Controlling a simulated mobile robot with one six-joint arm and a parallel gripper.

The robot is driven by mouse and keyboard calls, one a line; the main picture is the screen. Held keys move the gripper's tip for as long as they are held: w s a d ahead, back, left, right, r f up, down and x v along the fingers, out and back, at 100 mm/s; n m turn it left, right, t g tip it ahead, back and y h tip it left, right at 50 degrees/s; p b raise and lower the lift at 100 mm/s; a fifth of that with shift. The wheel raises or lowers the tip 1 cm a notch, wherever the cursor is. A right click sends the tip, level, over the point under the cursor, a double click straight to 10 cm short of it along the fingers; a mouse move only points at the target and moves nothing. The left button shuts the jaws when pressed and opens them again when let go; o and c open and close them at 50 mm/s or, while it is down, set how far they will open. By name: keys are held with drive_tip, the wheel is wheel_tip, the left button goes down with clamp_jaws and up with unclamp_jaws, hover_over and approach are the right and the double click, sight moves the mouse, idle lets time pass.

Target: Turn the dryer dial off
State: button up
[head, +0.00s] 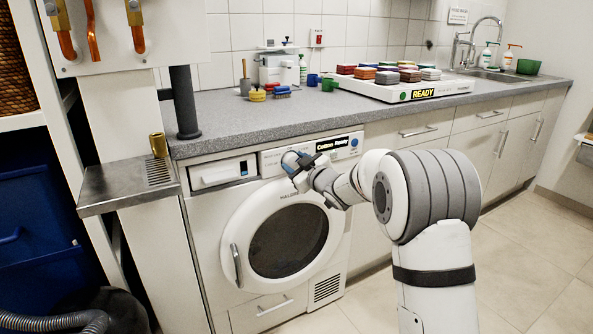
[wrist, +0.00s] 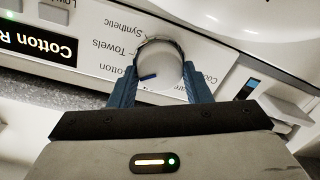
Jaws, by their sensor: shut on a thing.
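The white dryer (head: 285,235) stands under the counter with its round door closed. Its display (head: 333,144) reads "Cotton Ready". The round dial (wrist: 166,66) is pale with a dark blue pointer mark, and printed labels such as Cotton, Towels and Synthetic surround it. The wrist view shows the panel upside down, with the pointer toward the lower left, on the Cotton side. My gripper (wrist: 160,72) is shut on the dial, one blue finger on each side. In the head view my gripper (head: 296,163) is at the panel and largely hides the dial.
The door handle (head: 236,264) is at the door's left. A metal ledge (head: 125,184) juts out left of the dryer. The counter above bears a white tray of coloured blocks (head: 405,90), brushes and cups. The tiled floor (head: 530,250) at right is clear.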

drive_tip(key=n+b, duration=0.1)
drive_tip(key=n, duration=0.1)
drive_tip(key=n+b, duration=0.4)
drive_tip(key=shift+f+h, duration=0.3)
drive_tip(key=shift+a+r+n+b, duration=0.1)
drive_tip(key=shift+n+b, duration=1.55)
drive_tip(key=shift+n, duration=0.25)
drive_tip(key=o, duration=1)
drive_tip(key=shift+s+r, duration=0.1)
drive_tip(key=p+v, duration=0.1)
drive_tip(key=v, duration=0.6)
drive_tip(key=shift+s+p, duration=0.3)
drive_tip(key=shift+p, duration=0.05)
